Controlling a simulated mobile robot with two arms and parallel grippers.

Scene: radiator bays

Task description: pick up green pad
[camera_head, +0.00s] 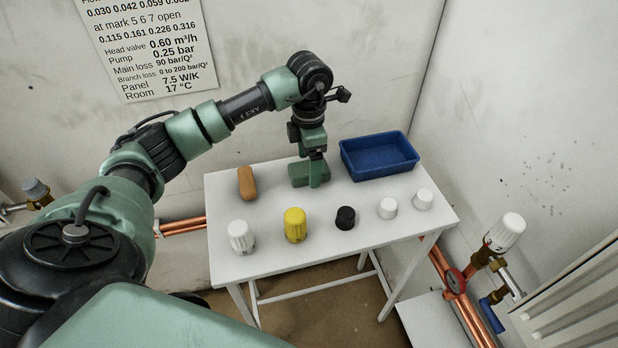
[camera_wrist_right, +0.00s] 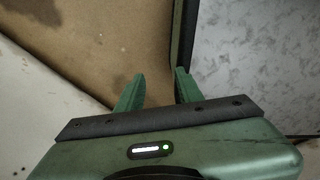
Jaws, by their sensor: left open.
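The green pad (camera_head: 299,177) lies at the back middle of the white table (camera_head: 225,255), in the head view. My left gripper (camera_head: 318,170) points down from above and is right at the pad, its jaws open. Its green fingers overlap the pad in the picture, so I cannot tell whether they touch it or straddle it. The fingers hide part of the pad. My right gripper (camera_wrist_right: 159,84) shows in the right wrist view, with its two green fingers apart and nothing between them.
An orange-brown pad (camera_head: 247,183) lies left of the green one, and a blue tray (camera_head: 380,172) stands to the right. White knobs (camera_head: 241,237), a yellow knob (camera_head: 295,225) and a black knob (camera_head: 345,218) stand along the front. A radiator valve (camera_head: 503,235) is at right.

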